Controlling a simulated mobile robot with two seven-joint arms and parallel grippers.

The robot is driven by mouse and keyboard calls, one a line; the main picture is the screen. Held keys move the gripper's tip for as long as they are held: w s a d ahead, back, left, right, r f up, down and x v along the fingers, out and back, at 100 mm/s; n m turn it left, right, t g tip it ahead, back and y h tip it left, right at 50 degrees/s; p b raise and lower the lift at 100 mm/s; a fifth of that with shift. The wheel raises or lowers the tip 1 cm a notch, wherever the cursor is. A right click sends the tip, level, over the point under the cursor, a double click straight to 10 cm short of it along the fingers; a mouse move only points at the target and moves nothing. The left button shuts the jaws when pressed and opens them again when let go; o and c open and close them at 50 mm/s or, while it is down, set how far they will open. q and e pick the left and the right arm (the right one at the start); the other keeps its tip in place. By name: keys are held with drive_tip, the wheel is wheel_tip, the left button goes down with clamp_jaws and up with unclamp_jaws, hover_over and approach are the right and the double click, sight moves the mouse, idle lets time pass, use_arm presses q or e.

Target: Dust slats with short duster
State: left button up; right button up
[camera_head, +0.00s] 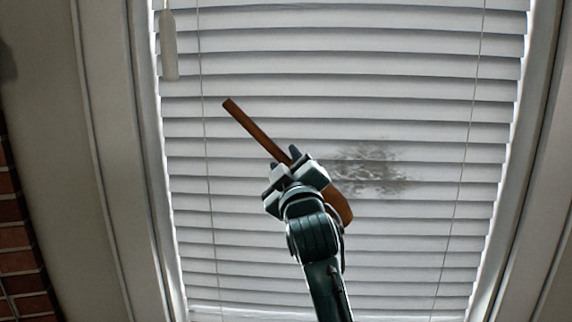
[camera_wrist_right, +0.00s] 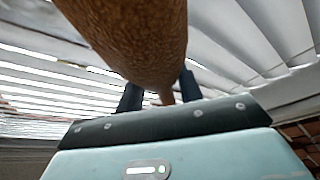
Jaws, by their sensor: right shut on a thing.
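White slats (camera_head: 345,75) of a window blind fill the middle of the head view. A grey dusty patch (camera_head: 375,168) marks several slats right of centre. My right gripper (camera_head: 293,160) is shut on the short duster (camera_head: 252,126), whose thin brown handle points up and left. The duster's wider brown end shows at the lower right of the gripper, just left of and below the patch. In the right wrist view the brown textured duster head (camera_wrist_right: 130,35) fills the top, between the dark fingers. I cannot tell whether it touches the slats. My left gripper is not in view.
The window frame (camera_head: 128,160) stands left of the blind, and another jamb (camera_head: 520,170) stands right. A brick wall (camera_head: 20,235) is at the far left. A pale cord pull (camera_head: 169,46) and thin cords hang over the slats.

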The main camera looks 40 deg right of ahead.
sight(371, 153)
drive_tip(key=shift+w+d, duration=0.5)
drive_tip(key=shift+w, duration=0.05)
drive_tip(key=shift+d, duration=0.1)
drive_tip(key=shift+s+d+p, duration=0.4)
drive_tip(key=shift+s+p, duration=0.05)
drive_tip(key=shift+s+d+p, duration=0.3)
drive_tip(key=shift+s+d, duration=0.5)
drive_tip(key=shift+d, duration=0.05)
drive_tip(key=shift+s+d+p, duration=0.35)
drive_tip(key=shift+s+d, duration=0.5)
drive_tip(key=shift+d, duration=0.25)
drive_tip(key=shift+s+d+p, duration=0.3)
drive_tip(key=shift+s+d, duration=0.55)
drive_tip(key=shift+d, duration=0.2)
drive_tip(key=shift+s+d, duration=1.7)
drive_tip(key=shift+d, duration=0.25)
drive_tip(key=shift+s+d+p, duration=0.35)
drive_tip(key=shift+s+d, duration=0.75)
drive_tip(key=shift+d, duration=0.3)
